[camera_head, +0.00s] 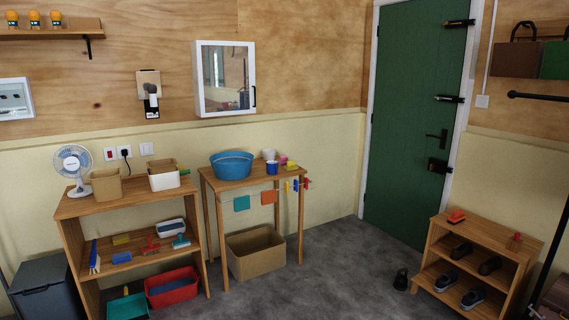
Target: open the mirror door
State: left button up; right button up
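A white wall cabinet with a mirror door (222,78) hangs on the plywood wall, left of the middle of the head view. The mirror door looks shut, and it reflects part of the room. A small dark handle (254,96) shows at the door's right edge. Neither my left gripper nor my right gripper is in view.
Below the cabinet stands a wooden table (208,178) with a blue basin (231,165). A wooden shelf (95,208) with a white fan (73,166) stands to its left. A green door (412,120) and a shoe rack (512,250) are at right. Grey floor (320,285) is clear in the middle.

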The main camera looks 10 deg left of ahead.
aim_at(226, 70)
jog(key=i+z, duration=0.35)
jog(key=i, duration=2.35)
jog(key=i+u, duration=0.15)
jog(key=i, duration=0.3)
jog(key=i+l+u, duration=0.2)
jog(key=i, duration=0.25)
jog(key=i+l+u, duration=0.15)
jog(key=i, duration=0.3)
jog(key=i+l+u, duration=0.2)
jog(key=i, duration=0.2)
